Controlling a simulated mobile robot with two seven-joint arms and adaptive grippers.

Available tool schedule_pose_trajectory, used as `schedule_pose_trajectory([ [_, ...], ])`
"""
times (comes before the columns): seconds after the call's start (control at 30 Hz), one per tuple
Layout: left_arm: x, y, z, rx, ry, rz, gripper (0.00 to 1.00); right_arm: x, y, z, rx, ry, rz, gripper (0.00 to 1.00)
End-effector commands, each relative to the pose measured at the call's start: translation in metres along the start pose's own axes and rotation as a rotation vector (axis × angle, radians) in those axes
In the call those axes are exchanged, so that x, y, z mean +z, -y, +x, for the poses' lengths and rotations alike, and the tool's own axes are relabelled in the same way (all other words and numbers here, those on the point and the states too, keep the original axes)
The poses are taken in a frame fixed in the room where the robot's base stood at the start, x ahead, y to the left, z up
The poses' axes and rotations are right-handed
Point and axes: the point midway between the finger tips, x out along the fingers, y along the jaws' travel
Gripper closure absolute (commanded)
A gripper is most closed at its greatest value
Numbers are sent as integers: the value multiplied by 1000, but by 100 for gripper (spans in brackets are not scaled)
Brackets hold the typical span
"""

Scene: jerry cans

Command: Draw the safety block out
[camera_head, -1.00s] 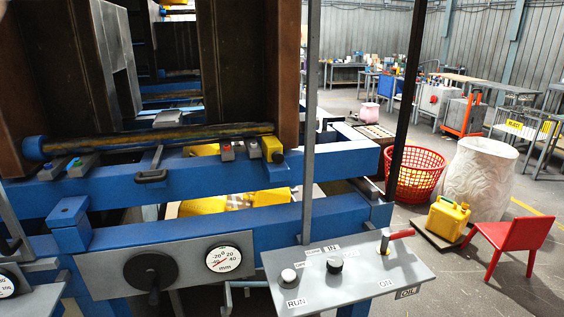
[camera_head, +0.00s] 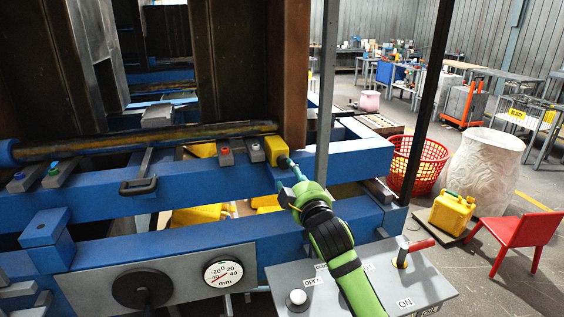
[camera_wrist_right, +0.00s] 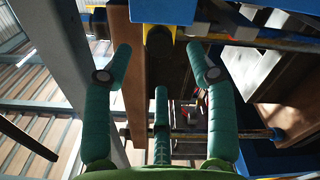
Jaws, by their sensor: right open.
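The safety block appears to be the yellow block (camera_head: 276,150) on the blue beam, at the right end of the long worn bar. I cannot tell whether a fingertip touches the block. My left gripper is not in view.
The blue beam (camera_head: 110,192) carries a black handle (camera_head: 145,186) and small grey button boxes. A control panel (camera_head: 425,285) with a red lever lies below. A yellow jerry can (camera_head: 451,214) stands at right.

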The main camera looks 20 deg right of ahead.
Motion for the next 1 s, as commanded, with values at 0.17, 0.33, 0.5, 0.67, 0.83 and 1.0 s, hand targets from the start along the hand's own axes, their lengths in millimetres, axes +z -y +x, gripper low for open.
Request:
schedule_pose_trajectory([
  [0.17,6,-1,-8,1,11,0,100,-2,-1,19,-1,1,1,43],
  [0.33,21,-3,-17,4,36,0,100,-2,-1,42,-2,1,2,43],
  [0.5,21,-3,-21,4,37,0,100,-1,0,59,-2,2,2,43],
  [0.67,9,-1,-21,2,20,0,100,0,1,66,-2,1,2,43],
  [0.83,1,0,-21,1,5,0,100,0,1,68,-2,0,1,43],
  [1.0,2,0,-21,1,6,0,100,0,1,67,-2,1,2,63],
])
